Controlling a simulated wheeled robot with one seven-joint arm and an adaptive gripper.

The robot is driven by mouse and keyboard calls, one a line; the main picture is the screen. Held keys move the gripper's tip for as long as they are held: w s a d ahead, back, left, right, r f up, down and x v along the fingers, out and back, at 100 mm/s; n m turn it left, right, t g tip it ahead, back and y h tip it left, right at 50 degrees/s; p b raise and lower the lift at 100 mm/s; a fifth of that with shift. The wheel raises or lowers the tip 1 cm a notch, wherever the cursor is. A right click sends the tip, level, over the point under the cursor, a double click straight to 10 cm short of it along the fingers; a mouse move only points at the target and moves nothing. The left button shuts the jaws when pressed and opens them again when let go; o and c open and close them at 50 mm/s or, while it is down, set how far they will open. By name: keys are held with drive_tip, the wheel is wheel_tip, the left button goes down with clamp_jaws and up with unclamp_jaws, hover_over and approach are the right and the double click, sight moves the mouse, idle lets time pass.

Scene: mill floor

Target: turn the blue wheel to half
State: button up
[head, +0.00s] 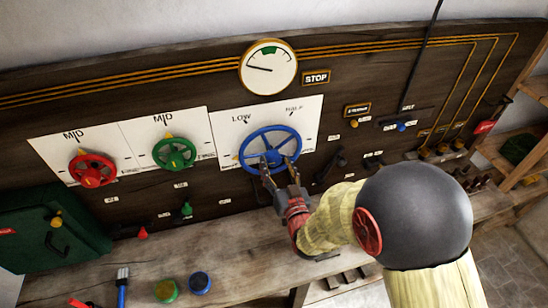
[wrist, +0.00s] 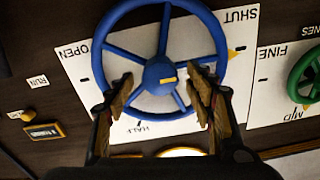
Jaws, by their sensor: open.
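The blue wheel (head: 270,132) is mounted on a white plate on the dark panel, with LOW and HALF printed above it in the head view. In the wrist view the blue wheel (wrist: 160,75) appears upside down, with OPEN at left, SHUT at upper right and HALF below. A small yellow pointer (wrist: 233,53) shows just outside its rim, on the SHUT side. My gripper (head: 276,164) is in front of the wheel's lower part. In the wrist view my gripper (wrist: 161,88) is open, its fingers on either side of the hub. Whether they touch the wheel I cannot tell.
A green wheel (head: 174,153) and a red wheel (head: 92,168) stand to the left, both with pointers near MID. A gauge (head: 268,67) sits above. Black levers (head: 333,164) are close at right. The wooden bench (head: 235,250) below holds a brush and small pots.

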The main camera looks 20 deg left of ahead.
sight(276, 163)
drive_tip(key=shift+x, duration=1.6)
drive_tip(key=shift+c, duration=0.5)
drive_tip(key=c, duration=1.1)
